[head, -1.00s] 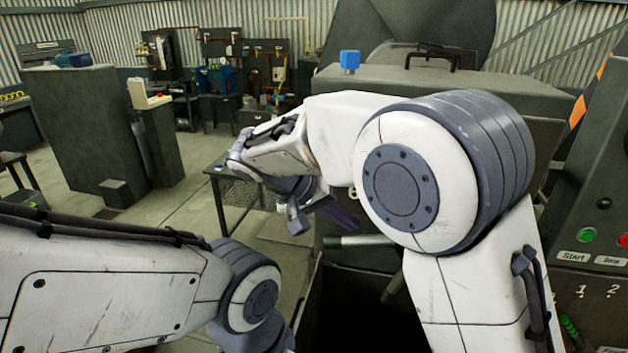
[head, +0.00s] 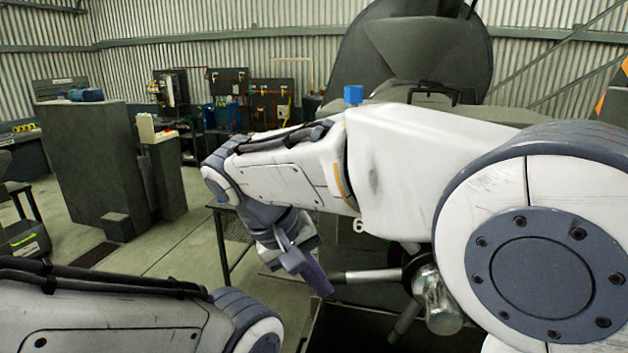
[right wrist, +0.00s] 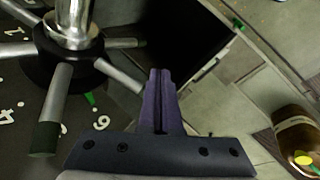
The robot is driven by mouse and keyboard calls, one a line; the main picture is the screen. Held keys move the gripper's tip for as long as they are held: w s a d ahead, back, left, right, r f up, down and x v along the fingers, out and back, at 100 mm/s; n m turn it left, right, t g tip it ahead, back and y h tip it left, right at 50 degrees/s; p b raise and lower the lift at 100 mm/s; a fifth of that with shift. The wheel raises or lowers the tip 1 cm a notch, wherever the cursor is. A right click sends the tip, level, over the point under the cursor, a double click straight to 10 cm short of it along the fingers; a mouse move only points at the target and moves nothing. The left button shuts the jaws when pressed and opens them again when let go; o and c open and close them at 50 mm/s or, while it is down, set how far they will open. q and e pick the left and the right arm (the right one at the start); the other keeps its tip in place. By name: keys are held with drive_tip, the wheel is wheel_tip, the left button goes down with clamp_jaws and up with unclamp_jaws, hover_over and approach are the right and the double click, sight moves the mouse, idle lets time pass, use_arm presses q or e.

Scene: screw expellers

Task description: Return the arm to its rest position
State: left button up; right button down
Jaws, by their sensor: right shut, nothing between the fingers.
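My right arm comes in from the right in the head view and reaches across in front of the machine. Its gripper (head: 318,280) points down and to the right, just left of the spoked handwheel (head: 365,275). In the right wrist view the two purple fingers (right wrist: 160,78) lie together, shut, with nothing between them. The spoked handwheel (right wrist: 125,43) stands to the left of the fingers there, over a dial with white numbers. My left arm shows at the lower left in the head view, but its gripper is out of the picture.
The grey machine with a blue knob (head: 353,94) stands behind my right arm. A small table (head: 226,215) is left of the gripper. A dark control cabinet (head: 95,160) stands farther left. A brown cylinder (right wrist: 300,140) is at the right wrist view's lower right.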

drive_tip(key=s+d+f+n+g+y+b, duration=0.1)
drive_tip(key=s+d+f+n+y, duration=0.1)
drive_tip(key=s+f, duration=0.5)
drive_tip(key=s+d+f+n+y+b, duration=0.1)
drive_tip(key=s+d+f+n+y, duration=0.1)
drive_tip(key=s+f+y, duration=0.2)
drive_tip(key=s+f, duration=0.3)
drive_tip(key=s, duration=0.4)
drive_tip(key=shift+f+g, duration=0.2)
drive_tip(key=shift+g, duration=0.2)
drive_tip(key=shift+s+d, duration=0.1)
